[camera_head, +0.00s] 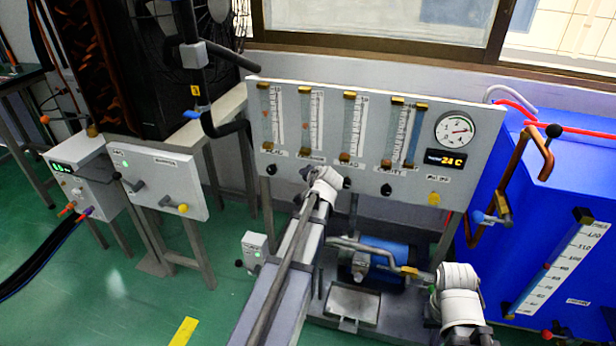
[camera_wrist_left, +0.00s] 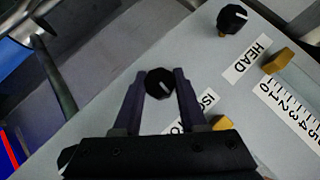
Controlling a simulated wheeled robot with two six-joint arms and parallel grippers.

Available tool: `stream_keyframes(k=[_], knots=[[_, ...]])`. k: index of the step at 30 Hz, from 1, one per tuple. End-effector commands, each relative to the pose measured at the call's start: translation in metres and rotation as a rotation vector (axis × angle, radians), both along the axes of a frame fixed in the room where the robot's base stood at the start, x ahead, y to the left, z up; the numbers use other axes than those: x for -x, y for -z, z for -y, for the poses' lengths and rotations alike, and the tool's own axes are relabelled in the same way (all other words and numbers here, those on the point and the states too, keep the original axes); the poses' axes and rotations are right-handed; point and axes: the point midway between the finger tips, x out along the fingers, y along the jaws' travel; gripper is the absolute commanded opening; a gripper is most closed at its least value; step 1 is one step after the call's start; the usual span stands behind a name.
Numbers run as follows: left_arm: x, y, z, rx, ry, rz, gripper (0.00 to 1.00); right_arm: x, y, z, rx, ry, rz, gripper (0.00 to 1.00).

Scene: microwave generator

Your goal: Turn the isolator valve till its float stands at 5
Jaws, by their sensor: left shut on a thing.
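In the left wrist view, a round black knob (camera_wrist_left: 160,83) with a white line on its face sits between the dark fingertips of my left gripper (camera_wrist_left: 161,80), which is shut on it. Beside it is a label starting "ISO" (camera_wrist_left: 207,99), partly hidden by the gripper. In the head view, my left wrist hides this knob and the jaws. The second gauge from the left (camera_head: 305,118) stands above the wrist. An orange float (camera_head: 306,121) shows around mid-tube; its scale is too small to read. My right wrist shows at the lower right, without visible jaws.
The grey panel (camera_head: 470,113) carries several gauges, a round dial (camera_head: 454,130) and a 24 C display (camera_head: 444,160). The HEAD knob (camera_wrist_left: 232,18) is close to the held knob. A blue pump (camera_head: 385,262) is below; a blue tank (camera_head: 560,205) is at right.

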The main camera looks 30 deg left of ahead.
Motion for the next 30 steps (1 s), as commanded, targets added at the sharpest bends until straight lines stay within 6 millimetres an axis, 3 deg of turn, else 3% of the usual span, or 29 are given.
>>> stream_keyframes(k=[4,5,12,23,30], knots=[[0.000,0.001,0.001,0.001,0.000,-0.001,0.00,0.000,0.000,0.000,0.000,0.000,0.000,0.00],[0.001,0.001,0.001,0.001,-0.001,-0.002,0.45,0.000,0.000,0.000,0.000,0.000,0.000,0.00],[0.000,0.000,0.000,0.000,0.000,-0.001,0.71,0.000,0.000,0.000,0.000,0.000,0.000,0.00],[0.003,-0.003,0.003,-0.001,0.000,0.000,0.71,0.000,-0.003,0.000,0.000,0.000,0.000,0.00],[0.020,-0.021,0.019,-0.001,0.002,0.000,0.71,0.000,-0.021,-0.001,-0.003,0.001,-0.001,0.00]])
